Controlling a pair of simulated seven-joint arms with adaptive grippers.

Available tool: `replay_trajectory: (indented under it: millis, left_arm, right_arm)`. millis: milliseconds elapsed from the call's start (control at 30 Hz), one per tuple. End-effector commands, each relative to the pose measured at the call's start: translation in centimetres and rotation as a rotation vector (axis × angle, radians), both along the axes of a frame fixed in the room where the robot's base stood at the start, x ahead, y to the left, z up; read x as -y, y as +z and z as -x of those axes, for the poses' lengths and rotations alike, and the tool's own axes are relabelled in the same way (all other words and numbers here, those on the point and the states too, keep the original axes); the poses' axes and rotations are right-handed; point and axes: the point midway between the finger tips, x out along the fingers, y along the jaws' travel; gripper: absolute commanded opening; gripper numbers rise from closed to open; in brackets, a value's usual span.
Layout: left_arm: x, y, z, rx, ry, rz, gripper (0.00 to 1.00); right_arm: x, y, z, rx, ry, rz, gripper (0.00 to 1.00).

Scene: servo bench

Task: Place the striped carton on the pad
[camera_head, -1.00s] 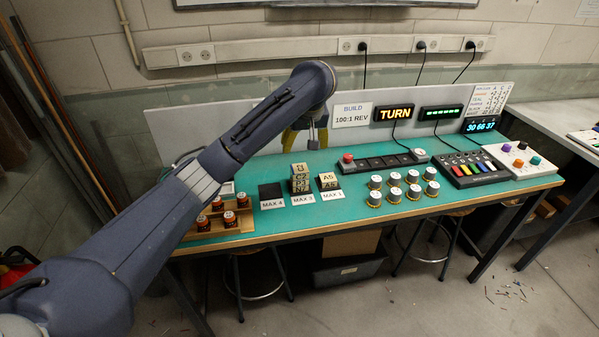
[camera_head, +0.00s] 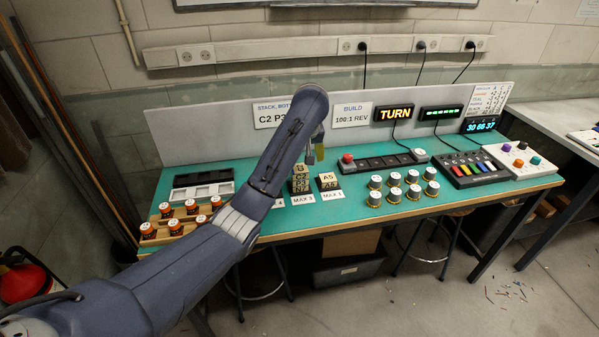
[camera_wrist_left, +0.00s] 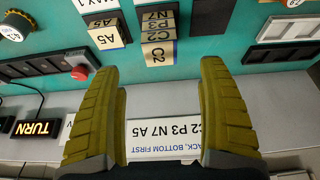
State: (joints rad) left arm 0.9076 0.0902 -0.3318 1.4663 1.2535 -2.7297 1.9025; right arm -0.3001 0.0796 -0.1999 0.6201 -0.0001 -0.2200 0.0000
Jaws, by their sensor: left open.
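No striped carton can be made out in these frames. A stack of tan lettered blocks (camera_head: 300,181) stands on the bench, and it shows upside down in the left wrist view (camera_wrist_left: 157,38). My left gripper (camera_head: 316,148) hangs behind and above the stack. Its yellow fingers are open and empty (camera_wrist_left: 157,72). My right gripper is not in view.
A black tray (camera_head: 203,178) and a white tray (camera_head: 207,191) lie at the left, behind a wooden rack (camera_head: 150,231) of orange-and-black cans. Several silver-topped cylinders (camera_head: 393,195) stand right of the blocks. A button panel (camera_head: 378,162) lies behind them. A back panel (camera_head: 210,136) bounds the bench.

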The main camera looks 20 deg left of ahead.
Motion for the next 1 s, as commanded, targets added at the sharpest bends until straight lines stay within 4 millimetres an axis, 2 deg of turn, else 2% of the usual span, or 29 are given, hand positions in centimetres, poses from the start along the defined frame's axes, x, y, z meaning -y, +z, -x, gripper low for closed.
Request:
replay_trajectory:
  millis: [400, 767, 1000]
  left_arm:
    - [-0.7, -3.0, -1.2, 0.001, 0.002, -0.001, 0.76]
    - [-0.9, -4.2, -1.6, 0.001, 0.002, 0.000, 0.76]
    - [-1.5, -6.4, -2.5, 0.000, 0.002, -0.002, 0.76]
  right_arm:
    - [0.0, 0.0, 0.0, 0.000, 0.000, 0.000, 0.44]
    - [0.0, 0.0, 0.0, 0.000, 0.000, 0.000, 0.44]
    - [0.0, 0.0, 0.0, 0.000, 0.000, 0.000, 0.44]
